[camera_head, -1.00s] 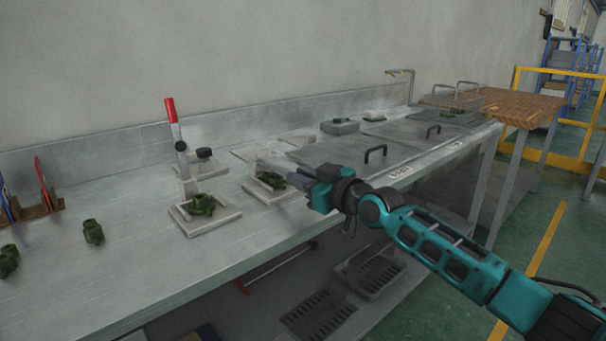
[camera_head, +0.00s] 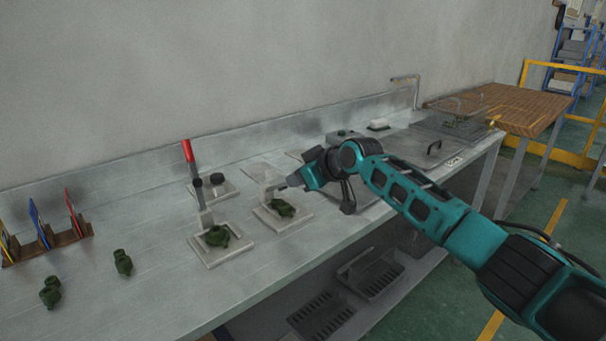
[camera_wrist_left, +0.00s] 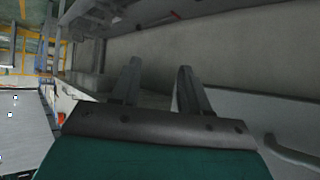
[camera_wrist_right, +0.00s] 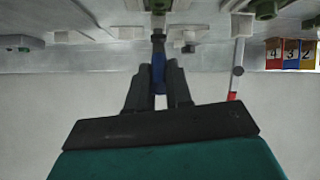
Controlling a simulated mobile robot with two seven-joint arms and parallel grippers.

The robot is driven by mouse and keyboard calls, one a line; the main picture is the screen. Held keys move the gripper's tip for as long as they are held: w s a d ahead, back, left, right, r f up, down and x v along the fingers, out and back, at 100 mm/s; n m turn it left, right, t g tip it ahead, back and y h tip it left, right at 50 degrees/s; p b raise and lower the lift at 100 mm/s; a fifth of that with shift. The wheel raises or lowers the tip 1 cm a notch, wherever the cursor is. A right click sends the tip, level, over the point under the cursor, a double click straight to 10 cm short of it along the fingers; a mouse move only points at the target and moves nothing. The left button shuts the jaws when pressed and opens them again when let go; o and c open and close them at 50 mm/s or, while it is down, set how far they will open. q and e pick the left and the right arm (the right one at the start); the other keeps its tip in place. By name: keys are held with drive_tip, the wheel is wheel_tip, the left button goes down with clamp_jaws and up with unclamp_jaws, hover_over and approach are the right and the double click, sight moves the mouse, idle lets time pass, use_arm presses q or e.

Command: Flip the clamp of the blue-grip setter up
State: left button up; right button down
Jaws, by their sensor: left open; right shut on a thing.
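The blue-grip setter (camera_head: 297,222) stands on the bench with a pale base plate and a dark green part (camera_head: 282,208) on it. My right gripper (camera_head: 287,184) is above that setter, coming in from the right. In the right wrist view its fingers are shut on the blue grip (camera_wrist_right: 158,72) of the clamp. The clamp's exact angle is hard to tell in the head view, as the gripper hides the grip. My left gripper (camera_wrist_left: 158,82) shows only in the left wrist view, open, with nothing between its fingers.
A second setter (camera_head: 240,250) with an upright red grip (camera_head: 188,150) stands just to the left, holding a green part (camera_head: 217,236). Loose green parts (camera_head: 122,262) and a rack of coloured cards (camera_head: 45,245) are farther left. Metal plates and a wooden table (camera_head: 510,107) lie right.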

drive_tip(key=shift+w+a+r, duration=0.1)
drive_tip(key=shift+w+r, duration=0.05)
drive_tip(key=shift+r, duration=0.05)
idle(0.4)
drive_tip(key=c, duration=1)
unclamp_jaws()
drive_tip(key=shift+c, duration=0.2)
drive_tip(key=p+v, duration=0.1)
drive_tip(key=v, duration=1.2)
drive_tip(key=shift+w+r, duration=0.15)
drive_tip(key=shift+r, duration=0.05)
drive_tip(key=shift+a, duration=0.15)
drive_tip(key=shift+c, duration=0.3)
